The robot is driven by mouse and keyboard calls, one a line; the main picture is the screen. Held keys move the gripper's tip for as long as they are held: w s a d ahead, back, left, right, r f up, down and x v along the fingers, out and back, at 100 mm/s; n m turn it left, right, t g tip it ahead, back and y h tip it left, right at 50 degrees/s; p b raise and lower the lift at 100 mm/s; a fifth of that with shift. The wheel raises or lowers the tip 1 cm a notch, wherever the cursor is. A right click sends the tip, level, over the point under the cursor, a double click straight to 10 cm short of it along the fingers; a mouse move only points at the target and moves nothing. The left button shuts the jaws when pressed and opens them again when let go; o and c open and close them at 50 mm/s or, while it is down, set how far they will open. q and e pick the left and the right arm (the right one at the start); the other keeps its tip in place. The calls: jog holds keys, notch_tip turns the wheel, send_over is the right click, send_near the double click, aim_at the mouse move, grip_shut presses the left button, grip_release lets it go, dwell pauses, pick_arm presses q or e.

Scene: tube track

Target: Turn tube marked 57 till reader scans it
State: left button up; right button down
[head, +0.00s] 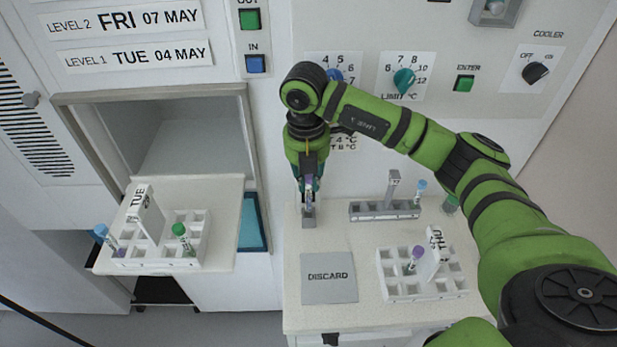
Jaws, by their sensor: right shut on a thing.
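My right gripper (309,184) points down at the back left of the white counter. It is shut on a tube (309,187), of which a narrow purplish strip shows between the fingers. The tube is upright at a small grey block (309,216); whether it is seated in the block or just above it I cannot tell. The number on the tube is too small to read. No reader is clearly labelled, and no scan signal can be made out. My left gripper is not in view.
A grey rack (369,211) with an upright post and a blue-capped tube (421,187) stands to the right. In front are a DISCARD pad (328,289) and a white rack (394,290). A pulled-out shelf (222,258) at left holds a TUE rack with capped tubes.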

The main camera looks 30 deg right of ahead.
aim_at(309, 211)
jog(key=shift+f+b, duration=0.35)
jog(key=shift+b, duration=0.05)
jog(key=shift+f, duration=0.2)
dwell(0.6)
jog(key=shift+f+b, duration=0.4)
jog(key=shift+b, duration=0.1)
jog(key=shift+f, duration=0.1)
jog(key=shift+f+b, duration=0.5)
jog(key=c, duration=1.1)
grip_release()
jog(key=shift+r, duration=0.1)
